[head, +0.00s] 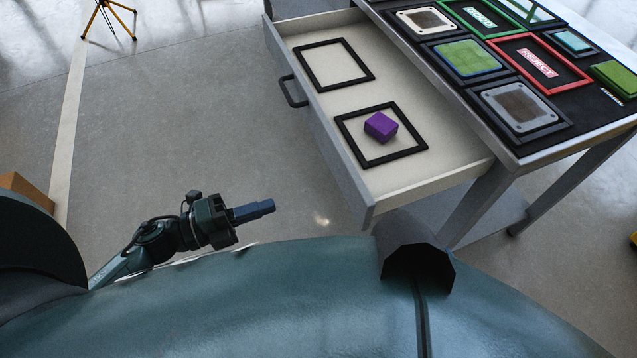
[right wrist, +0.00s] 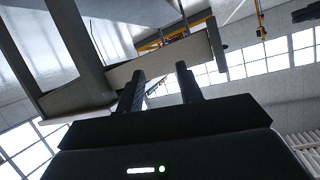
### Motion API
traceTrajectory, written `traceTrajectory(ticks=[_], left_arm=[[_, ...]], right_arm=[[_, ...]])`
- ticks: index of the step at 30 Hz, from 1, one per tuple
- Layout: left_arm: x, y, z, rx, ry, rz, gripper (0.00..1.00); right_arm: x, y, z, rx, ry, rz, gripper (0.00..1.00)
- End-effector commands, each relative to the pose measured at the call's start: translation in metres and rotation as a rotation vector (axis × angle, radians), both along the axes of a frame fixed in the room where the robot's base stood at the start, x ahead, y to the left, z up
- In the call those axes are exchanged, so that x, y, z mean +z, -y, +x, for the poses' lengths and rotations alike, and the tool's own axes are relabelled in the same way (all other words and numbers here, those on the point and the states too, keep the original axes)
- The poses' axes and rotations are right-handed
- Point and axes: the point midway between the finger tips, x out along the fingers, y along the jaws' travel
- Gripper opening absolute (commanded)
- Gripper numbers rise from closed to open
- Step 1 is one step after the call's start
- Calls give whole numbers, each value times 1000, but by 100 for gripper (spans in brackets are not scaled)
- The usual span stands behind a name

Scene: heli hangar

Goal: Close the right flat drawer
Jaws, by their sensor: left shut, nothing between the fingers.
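The flat drawer (head: 358,187) is pulled far out from under the table in the head view. Its front panel faces left and carries a dark handle (head: 290,92). Inside are two black square frames, and a purple block (head: 380,126) lies within the nearer one. My left gripper (head: 268,207) is shut and empty, left of the drawer's near front corner and apart from it. My right gripper (right wrist: 158,82) shows in the right wrist view with its fingers apart and nothing visible between them. The underside of the furniture shows beyond it; contact cannot be told.
The table (head: 590,132) holds several framed tiles and a red "REJECT" frame (head: 537,64). Its legs (head: 475,203) stand right of the drawer's near end. A yellow tripod (head: 108,15) is far back left.

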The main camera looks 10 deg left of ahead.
Motion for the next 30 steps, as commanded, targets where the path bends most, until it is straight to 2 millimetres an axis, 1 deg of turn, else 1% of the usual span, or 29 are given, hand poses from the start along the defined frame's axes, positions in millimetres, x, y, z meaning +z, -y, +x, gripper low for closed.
traceTrajectory(ticks=[5,12,18,24,30], left_arm=[[4,21,14,0,4,-4,0],[4,65,44,1,3,-8,0],[3,95,64,2,-1,-6,0],[2,111,75,2,-2,-6,0],[2,114,76,2,-4,-5,0]], right_arm=[[2,0,0,1,-4,0,36],[1,-1,1,3,-15,-1,36],[-1,-3,0,7,-28,0,36],[-1,-5,0,10,-33,3,36],[-2,-5,1,10,-33,3,36]])
